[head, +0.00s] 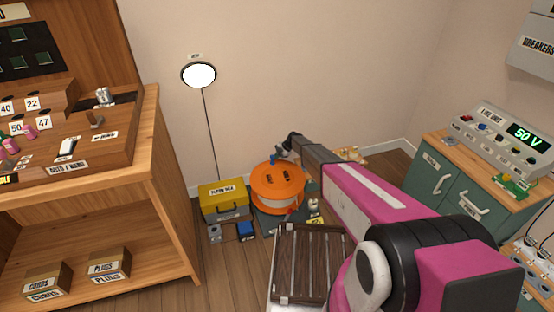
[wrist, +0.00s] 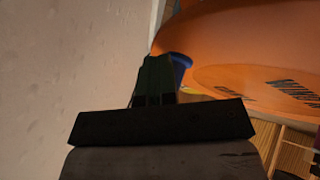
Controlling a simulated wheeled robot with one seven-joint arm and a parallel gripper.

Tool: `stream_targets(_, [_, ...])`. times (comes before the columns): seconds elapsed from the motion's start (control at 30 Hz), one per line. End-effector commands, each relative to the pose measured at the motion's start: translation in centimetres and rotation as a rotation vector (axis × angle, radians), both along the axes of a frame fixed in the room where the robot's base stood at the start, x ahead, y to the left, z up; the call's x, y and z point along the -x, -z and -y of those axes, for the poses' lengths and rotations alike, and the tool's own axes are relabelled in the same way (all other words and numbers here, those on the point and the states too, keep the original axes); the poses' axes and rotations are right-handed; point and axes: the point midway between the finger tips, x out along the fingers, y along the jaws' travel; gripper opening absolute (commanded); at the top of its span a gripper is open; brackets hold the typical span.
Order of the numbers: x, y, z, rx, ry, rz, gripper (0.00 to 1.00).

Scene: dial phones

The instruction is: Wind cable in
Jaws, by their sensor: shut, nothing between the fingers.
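An orange cable reel (head: 277,178) with a pale drum stands on the floor by the wall in the head view. Its orange flange (wrist: 245,50) fills the upper right of the wrist view, with dark lettering on it. My gripper (head: 283,156) is at the reel's upper rim in the head view. In the wrist view my gripper (wrist: 155,75) has its dark fingers together, beside a blue knob (wrist: 181,66) at the flange's edge. The fingers hold nothing. I cannot tell whether they touch the knob. The cable itself is not clearly seen.
A yellow box (head: 223,196) stands left of the reel, beside a lamp (head: 198,75). A wooden bench (head: 150,130) is at the left. The wall is close behind the reel.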

Motion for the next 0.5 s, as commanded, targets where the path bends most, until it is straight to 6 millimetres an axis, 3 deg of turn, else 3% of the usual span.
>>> stream_targets(0.5, [0.3, 0.0, -1.8, 0.000, -0.134, 0.000, 0.00])
